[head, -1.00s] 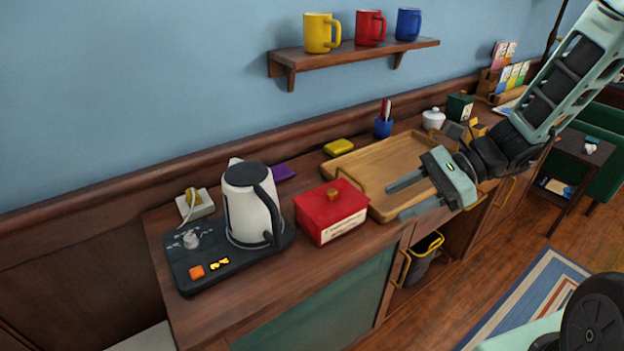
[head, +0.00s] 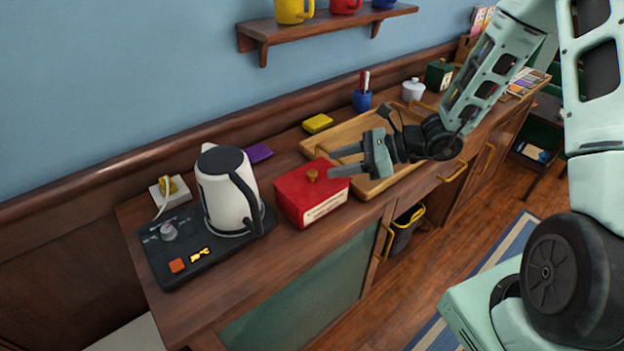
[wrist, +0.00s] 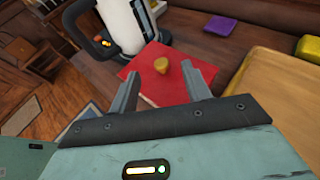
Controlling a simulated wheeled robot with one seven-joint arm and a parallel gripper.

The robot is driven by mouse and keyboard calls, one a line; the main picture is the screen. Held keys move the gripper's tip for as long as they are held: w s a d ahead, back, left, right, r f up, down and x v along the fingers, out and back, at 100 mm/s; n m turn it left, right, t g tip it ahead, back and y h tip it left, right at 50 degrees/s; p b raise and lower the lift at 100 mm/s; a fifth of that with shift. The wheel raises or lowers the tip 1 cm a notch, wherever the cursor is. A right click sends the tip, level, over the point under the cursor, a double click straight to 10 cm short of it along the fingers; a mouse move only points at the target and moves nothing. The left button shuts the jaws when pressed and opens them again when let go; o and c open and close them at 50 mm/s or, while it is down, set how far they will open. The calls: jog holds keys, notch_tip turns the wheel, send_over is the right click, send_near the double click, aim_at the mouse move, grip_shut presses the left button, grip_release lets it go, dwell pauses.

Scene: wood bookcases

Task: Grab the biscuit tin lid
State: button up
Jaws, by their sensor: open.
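The red biscuit tin (head: 318,210) stands on the wooden counter, with a pale label on its front. Its red lid (head: 297,184) is on top and has a round wooden knob (head: 312,174). My gripper (head: 330,163) is open and empty, just right of the knob, its fingers pointing left toward it. In the wrist view my gripper (wrist: 168,82) has its two fingers spread over the red lid (wrist: 150,57), with the knob (wrist: 187,68) showing near the right fingertip. I cannot tell the exact height of the fingers above the lid.
A white kettle (head: 229,192) on a dark tray (head: 170,268) stands left of the tin. A wooden tray (head: 345,130) lies behind and right of it.

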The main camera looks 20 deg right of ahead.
aim_at(313, 172)
jog(key=shift+f+p+x, duration=0.2)
jog(key=shift+p+x, duration=0.1)
jog(key=shift+x, duration=1.1)
jog(key=shift+f+p+x, duration=0.2)
jog(key=shift+p+x, duration=0.1)
jog(key=shift+x, duration=1.15)
jog(key=shift+d, duration=0.15)
grip_shut()
